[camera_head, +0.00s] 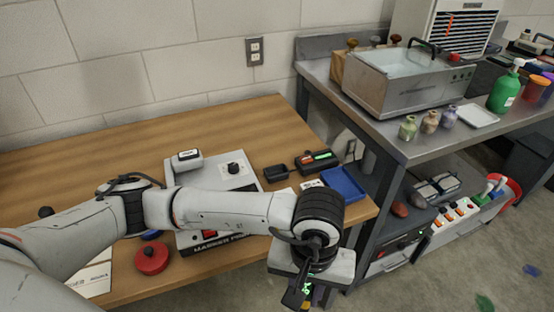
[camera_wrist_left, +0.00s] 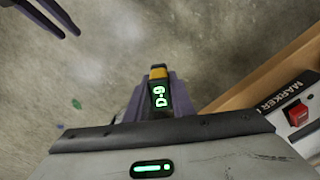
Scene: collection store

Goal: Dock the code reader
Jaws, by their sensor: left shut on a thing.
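My left gripper (camera_head: 301,294) reaches over the front edge of the wooden table, jaws pointing down above the floor. It is shut on the code reader (camera_wrist_left: 158,92), a small dark device with a yellow end and a green display, seen between the fingers in the left wrist view. Two dark prongs, seemingly my right gripper (camera_wrist_left: 68,33), show apart and empty.
A steel bench (camera_head: 405,140) stands right.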

